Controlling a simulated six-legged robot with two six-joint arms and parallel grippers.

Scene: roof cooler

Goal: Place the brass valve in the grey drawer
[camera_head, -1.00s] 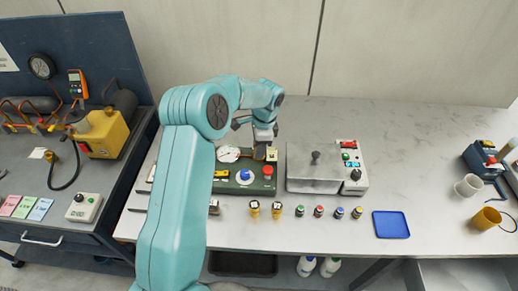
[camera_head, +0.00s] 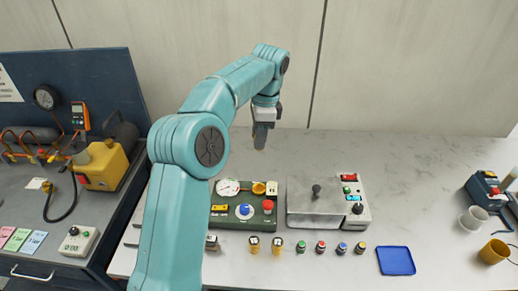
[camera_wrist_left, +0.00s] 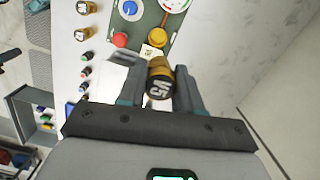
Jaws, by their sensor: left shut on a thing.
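My left gripper (camera_head: 263,133) is raised above the back of the white bench, behind the green panel. It is shut on a brass valve (camera_wrist_left: 160,78) with a black, white-marked cap, which shows between the fingers in the left wrist view. In the head view the valve is mostly hidden by the gripper. An open grey drawer (camera_wrist_left: 22,105) with several coloured items in it shows at the lower left of the wrist view. My right gripper is not in view.
The green panel (camera_head: 228,208) has a gauge, a yellow round fitting (camera_head: 258,188) and buttons. Two other brass valves (camera_head: 254,243) (camera_head: 277,245) and several small coloured parts stand along the front. A metal box (camera_head: 303,206) and blue tray (camera_head: 396,261) are to the right. The back right bench is clear.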

